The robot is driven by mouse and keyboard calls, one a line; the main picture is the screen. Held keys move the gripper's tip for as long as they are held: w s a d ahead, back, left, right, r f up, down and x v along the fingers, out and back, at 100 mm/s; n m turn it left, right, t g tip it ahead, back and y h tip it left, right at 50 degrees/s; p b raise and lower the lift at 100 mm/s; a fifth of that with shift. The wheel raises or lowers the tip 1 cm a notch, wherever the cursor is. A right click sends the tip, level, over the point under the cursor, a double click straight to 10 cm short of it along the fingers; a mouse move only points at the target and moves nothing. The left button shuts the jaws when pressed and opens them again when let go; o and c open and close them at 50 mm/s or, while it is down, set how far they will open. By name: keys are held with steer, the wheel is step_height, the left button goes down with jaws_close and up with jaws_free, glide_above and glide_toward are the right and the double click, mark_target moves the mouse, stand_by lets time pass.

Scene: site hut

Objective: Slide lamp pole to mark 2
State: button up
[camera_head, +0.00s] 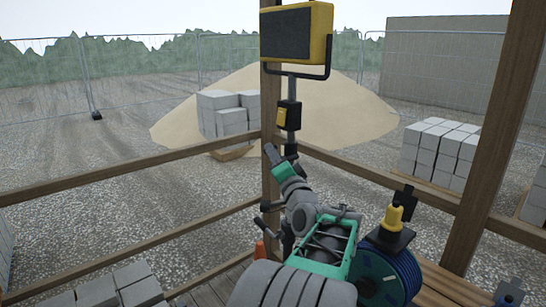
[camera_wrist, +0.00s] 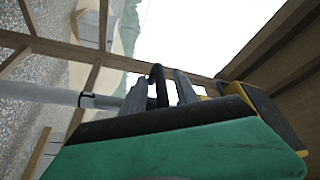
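The lamp (camera_head: 297,34), a black panel in a yellow frame, tops an upright grey pole (camera_head: 291,88) beside a wooden post. A black holder with a yellow block (camera_head: 287,115) sits on the pole below the lamp. My gripper (camera_head: 270,149) is at the pole, just below that block. In the wrist view, the pole (camera_wrist: 45,94) enters from the left into a black collar. My gripper's two grey fingers (camera_wrist: 161,84) are apart, with a black curved lever (camera_wrist: 157,80) between them. A gap shows beside the right finger. No numbered mark is readable.
Wooden rails (camera_head: 150,165) run left and right of the post (camera_head: 270,185). A yellow-and-black object (camera_head: 394,218) and a blue reel (camera_head: 390,275) stand right of my arm. Grey blocks (camera_head: 110,288) lie at lower left. Sand and block stacks are beyond the rails.

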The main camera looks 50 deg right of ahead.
steer(key=b+v, duration=0.1)
steer(key=v, duration=0.6)
steer(key=shift+b, duration=0.3)
